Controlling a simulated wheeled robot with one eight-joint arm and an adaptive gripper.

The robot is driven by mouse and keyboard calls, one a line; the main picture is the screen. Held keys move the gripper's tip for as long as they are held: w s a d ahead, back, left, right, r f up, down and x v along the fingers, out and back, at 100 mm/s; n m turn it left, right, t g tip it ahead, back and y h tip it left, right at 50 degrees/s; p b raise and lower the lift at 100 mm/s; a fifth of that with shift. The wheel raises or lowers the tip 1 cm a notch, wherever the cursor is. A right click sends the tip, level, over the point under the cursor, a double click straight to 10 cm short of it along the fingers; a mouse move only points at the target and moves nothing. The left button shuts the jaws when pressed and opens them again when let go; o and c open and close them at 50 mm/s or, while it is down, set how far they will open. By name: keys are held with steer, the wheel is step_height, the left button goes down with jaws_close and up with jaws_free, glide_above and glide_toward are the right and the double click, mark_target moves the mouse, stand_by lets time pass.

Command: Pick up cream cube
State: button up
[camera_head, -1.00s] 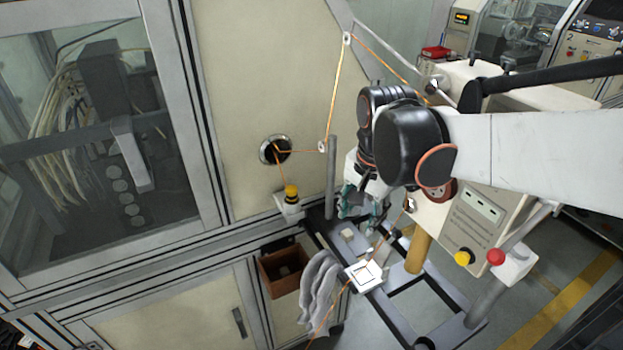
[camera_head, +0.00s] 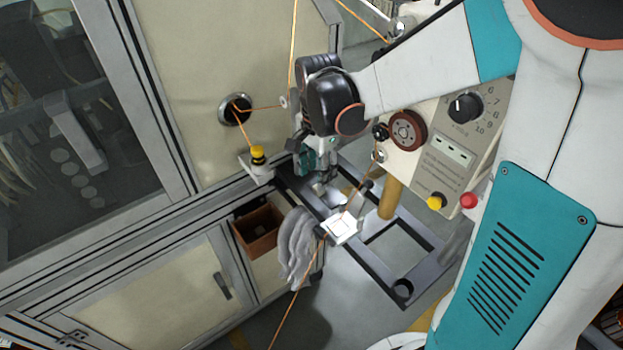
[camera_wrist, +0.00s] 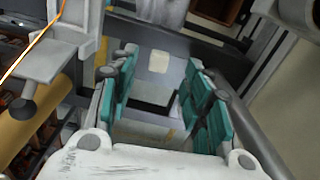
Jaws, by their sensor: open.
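The cream cube (camera_wrist: 159,61) is a small pale block on the grey metal frame (camera_wrist: 185,47). In the wrist view it shows beyond and between the teal finger pads, with a gap on both sides. My gripper (camera_wrist: 161,75) is open and empty, its fingers pointing toward the cube. In the head view my gripper (camera_head: 315,162) hangs low over the near-cabinet end of the frame, and I cannot make out the cube clearly there; the gripper covers that spot.
A white square block (camera_head: 341,227) stands on the frame, with copper wire passing by it. A grey cloth (camera_head: 297,248) and a brown bin (camera_head: 258,230) are at the cabinet. A yellow post (camera_head: 390,198) and a control box (camera_head: 447,150) stand right of my gripper.

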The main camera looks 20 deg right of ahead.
steer(key=f+b, duration=0.1)
steer(key=f, duration=0.4)
steer(key=shift+w+d+f+b, duration=0.1)
steer(key=shift+d+f+b, duration=0.1)
steer(key=shift+f+b, duration=0.15)
steer(key=shift+r, duration=0.1)
steer(key=c, duration=0.7)
